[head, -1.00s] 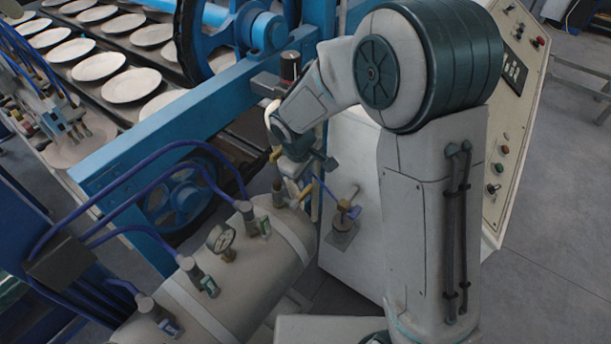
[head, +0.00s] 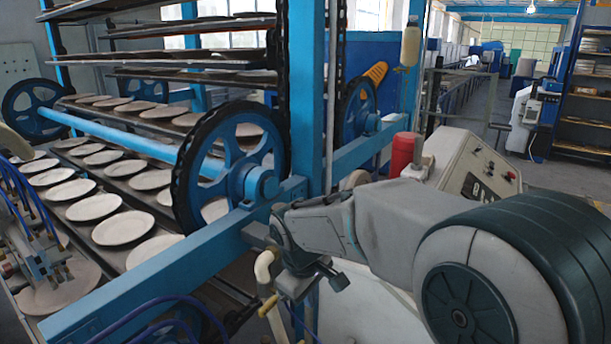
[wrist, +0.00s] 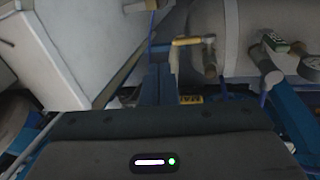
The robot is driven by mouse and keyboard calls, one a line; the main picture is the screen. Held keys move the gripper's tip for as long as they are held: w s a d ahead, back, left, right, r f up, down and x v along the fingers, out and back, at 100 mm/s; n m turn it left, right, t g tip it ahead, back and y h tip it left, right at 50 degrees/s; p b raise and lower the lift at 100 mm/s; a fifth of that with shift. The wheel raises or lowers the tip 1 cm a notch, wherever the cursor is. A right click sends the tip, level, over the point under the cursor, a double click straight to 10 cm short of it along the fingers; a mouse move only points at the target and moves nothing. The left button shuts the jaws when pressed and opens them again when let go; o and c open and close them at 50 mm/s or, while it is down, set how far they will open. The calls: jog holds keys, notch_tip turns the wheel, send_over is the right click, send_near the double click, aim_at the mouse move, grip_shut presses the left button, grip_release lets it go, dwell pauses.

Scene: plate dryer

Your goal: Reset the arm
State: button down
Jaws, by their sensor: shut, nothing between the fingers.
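My arm reaches in from the right of the head view, bent at its large dark joint. My gripper (head: 300,286) is at its far end, low in the middle, close to the blue frame and the cream pipe (head: 265,268) with a yellow handle. It is shut and holds nothing that I can see. Its fingertips are not clear in the head view. In the wrist view, the dark gripper body fills the bottom, with a yellow-handled valve (wrist: 192,41) beyond it.
The blue plate dryer frame (head: 180,275) runs beside my arm, with a wheel (head: 228,165) and racks of white plates (head: 122,229) to the left. A red cylinder (head: 402,153) and a control panel (head: 483,170) stand behind my arm. A pale tank (wrist: 265,25) shows in the wrist view.

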jog(key=s+d+r+m+t+y, duration=0.1)
jog(key=s+d+r+m, duration=0.2)
jog(key=s+d+m, duration=0.7)
jog(key=s+d, duration=0.4)
jog(key=s, duration=0.4)
jog(key=shift+d, duration=0.25)
jog(key=shift+r, duration=0.1)
